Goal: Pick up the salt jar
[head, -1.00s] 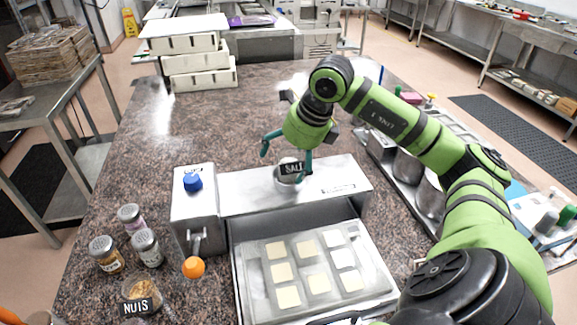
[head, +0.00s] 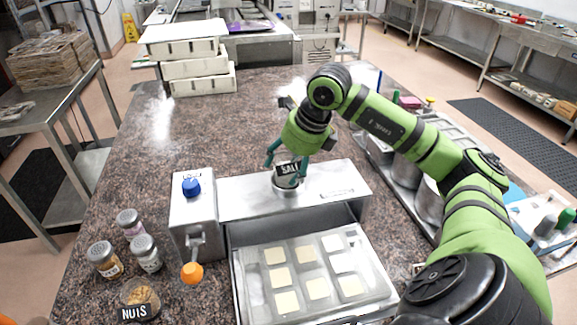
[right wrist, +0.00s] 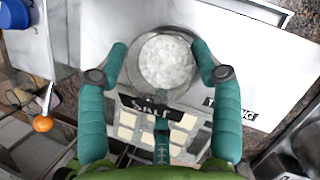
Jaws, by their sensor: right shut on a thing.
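The salt jar (head: 287,181) is a small round jar with a black SALT label, upright on the flat top of the metal machine (head: 245,200). In the right wrist view the salt jar (right wrist: 166,62) shows from above, full of white grains. My right gripper (head: 285,166) has its teal fingers closed on both sides of the jar. In the right wrist view the right gripper (right wrist: 165,65) has a finger on either side of the rim. No gap under the jar can be made out. My left gripper is not in view.
A tray (head: 238,283) with pale squares sits in front of the machine. Several shaker jars (head: 146,253) and a NUTS bowl (head: 139,296) stand at the left. Metal containers (head: 405,165) line the right. The counter behind (head: 215,130) is mostly clear.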

